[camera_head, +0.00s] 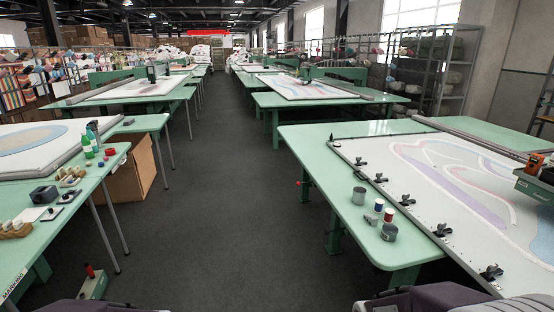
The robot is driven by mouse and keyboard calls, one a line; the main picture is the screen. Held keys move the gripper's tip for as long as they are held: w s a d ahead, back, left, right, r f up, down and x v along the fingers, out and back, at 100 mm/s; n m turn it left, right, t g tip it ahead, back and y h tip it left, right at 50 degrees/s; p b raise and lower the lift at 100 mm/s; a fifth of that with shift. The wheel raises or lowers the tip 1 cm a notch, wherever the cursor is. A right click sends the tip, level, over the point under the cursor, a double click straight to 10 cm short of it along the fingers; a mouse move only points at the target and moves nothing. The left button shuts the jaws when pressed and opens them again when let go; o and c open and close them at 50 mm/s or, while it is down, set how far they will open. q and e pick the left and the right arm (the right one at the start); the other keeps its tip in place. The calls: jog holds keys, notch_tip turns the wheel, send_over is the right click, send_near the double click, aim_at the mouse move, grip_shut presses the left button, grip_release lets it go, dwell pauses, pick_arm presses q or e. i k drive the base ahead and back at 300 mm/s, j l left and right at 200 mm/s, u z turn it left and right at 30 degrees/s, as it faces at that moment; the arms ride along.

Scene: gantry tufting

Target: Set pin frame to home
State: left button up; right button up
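The pin frame (420,218) lies on the green table at the right, with white cloth stretched over it and curved pink, lilac and pale green patterns on the cloth. Several black clamps (408,200) sit along its left edge. A green gantry carriage (534,184) with an orange part is at the right picture edge, over the cloth; the rest of it is cut off. Neither gripper is in view. Only dark grey parts of my own body show at the bottom edge. I cannot tell any home mark on the frame.
A grey tin (359,196), thread spools (389,215) and a dark round pot (389,232) stand on the right table's near-left edge. The left table (75,215) carries bottles, spools and a basket. A cardboard box (130,170) stands beneath. The dark aisle (215,210) between is clear.

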aim_at(467, 186)
jog(key=i+j, duration=0.1)
jog(key=i, duration=0.65)
jog(key=i+z, duration=0.1)
jog(key=i, duration=0.65)
jog(key=i+z, duration=0.25)
jog(key=z, duration=0.15)
jog(key=i+z, duration=0.2)
jog(key=z, duration=0.25)
jog(key=i+j+z, duration=0.2)
jog(key=z, duration=0.2)
jog(key=i+j+z, duration=0.25)
jog(key=z, duration=0.2)
jog(key=i+j+z, duration=0.15)
jog(key=z, duration=0.25)
jog(key=j, duration=0.1)
